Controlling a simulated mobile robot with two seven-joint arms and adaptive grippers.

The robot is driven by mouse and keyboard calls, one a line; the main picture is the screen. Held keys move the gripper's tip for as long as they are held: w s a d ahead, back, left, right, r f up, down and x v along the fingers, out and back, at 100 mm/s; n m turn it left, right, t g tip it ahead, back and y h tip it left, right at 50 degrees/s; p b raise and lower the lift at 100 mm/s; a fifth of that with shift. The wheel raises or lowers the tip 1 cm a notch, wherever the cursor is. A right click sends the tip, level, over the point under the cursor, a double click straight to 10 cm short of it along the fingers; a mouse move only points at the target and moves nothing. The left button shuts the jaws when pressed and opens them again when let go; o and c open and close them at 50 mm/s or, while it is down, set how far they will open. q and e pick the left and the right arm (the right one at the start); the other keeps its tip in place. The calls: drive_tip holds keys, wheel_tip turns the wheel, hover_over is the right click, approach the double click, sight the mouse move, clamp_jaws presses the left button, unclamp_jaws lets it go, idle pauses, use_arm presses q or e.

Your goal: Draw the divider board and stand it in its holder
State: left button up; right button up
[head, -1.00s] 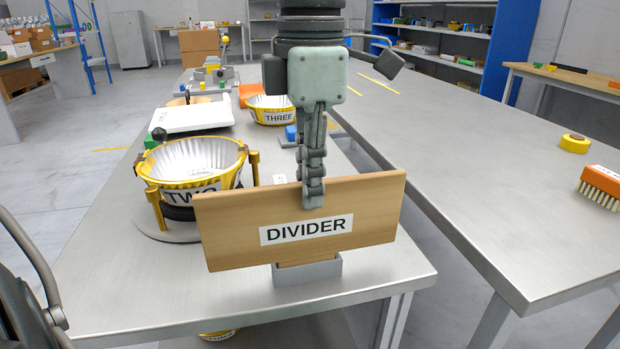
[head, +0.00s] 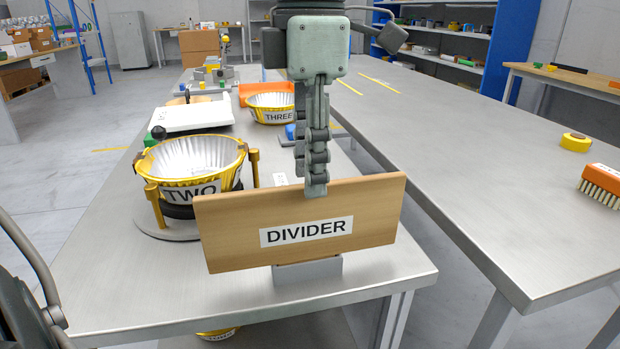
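The wooden divider board (head: 365,205), with a white DIVIDER label, stands upright at the near end of the left table. Its lower edge is directly over a small grey holder (head: 308,273), whose front shows below the board. How deep the board sits is hidden. My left gripper (head: 312,188) points down over the board's top edge. One finger overlaps the front face and the other is largely hidden behind the board. The fingers look parted around the board, with the palm well above it. My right gripper is not in view.
A yellow TWO basket (head: 192,172) in a stand is just left of the board. A white press-like board (head: 195,117) and a THREE basket (head: 272,108) are farther back. The right table (head: 470,160) holds a brush (head: 603,180) and yellow tape (head: 575,142).

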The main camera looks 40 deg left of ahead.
use_arm(q)
wheel_tip(320, 180, up, 9)
drive_tip(key=shift+r, duration=0.2)
idle(0.9)
